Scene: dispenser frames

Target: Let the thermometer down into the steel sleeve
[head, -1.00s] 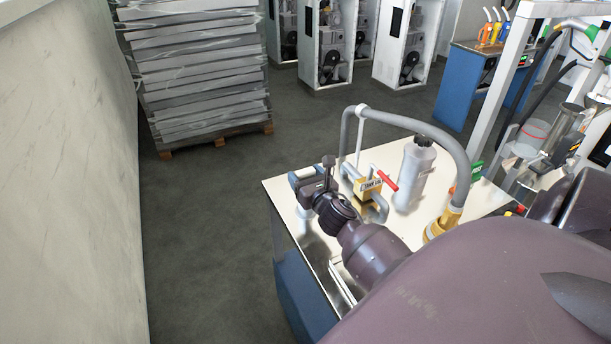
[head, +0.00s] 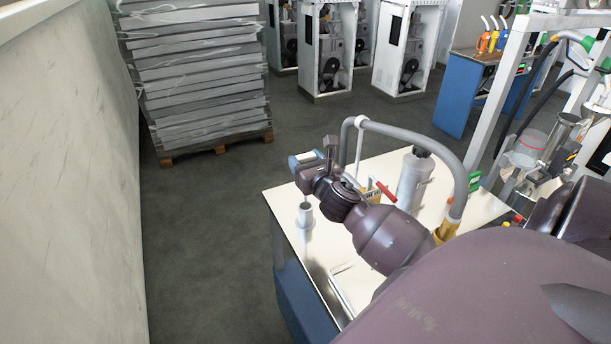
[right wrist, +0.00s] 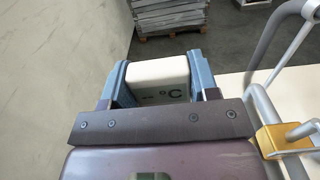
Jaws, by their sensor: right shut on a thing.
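My right gripper (head: 305,160) is raised over the left part of the bench. In the right wrist view, its two blue fingers (right wrist: 157,72) are shut on the thermometer (right wrist: 160,82), a white block marked °C. In the head view the thermometer's head is mostly hidden by the gripper, and I cannot make out its stem clearly. The steel sleeve (head: 305,214), a short upright grey cylinder, stands on the bench just below the gripper. The gripper is above it with a gap. My left gripper is not in view.
On the bench (head: 285,205), a grey hose (head: 425,133) arches behind my wrist. A valve with a red handle (head: 386,192) and a grey bottle (head: 413,180) stand to the right. A wall (head: 65,180) runs along the left, with open floor between.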

